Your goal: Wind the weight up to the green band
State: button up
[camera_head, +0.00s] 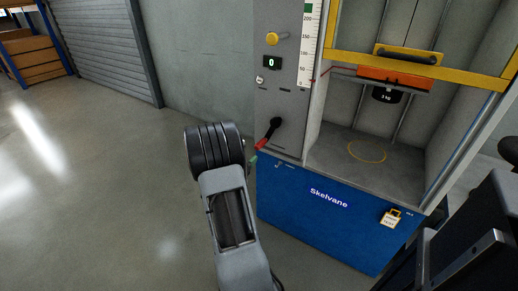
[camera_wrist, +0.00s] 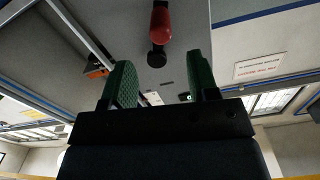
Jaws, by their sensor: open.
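The black weight (camera_head: 387,95) hangs under an orange carriage (camera_head: 395,78) in the test rig. The white scale (camera_head: 306,45) has a green band (camera_head: 307,8) at its visible top, above 200. The crank on the grey panel has a black hub (camera_head: 277,123) and a red handle (camera_head: 263,144), which points down and left. My gripper (camera_head: 253,160) is just below the handle. In the wrist view, the open green fingers (camera_wrist: 162,82) are empty, with the red handle (camera_wrist: 161,27) beyond the gap between them.
A yellow knob (camera_head: 271,38) and a display reading 0 (camera_head: 271,63) are above the crank. A yellow guard bar (camera_head: 420,66) crosses the rig front. The floor at left is clear.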

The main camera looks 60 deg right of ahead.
aim_at(256, 148)
jog(key=d+b, duration=0.1)
jog(key=d, duration=0.8)
grip_shut()
dwell(0.4)
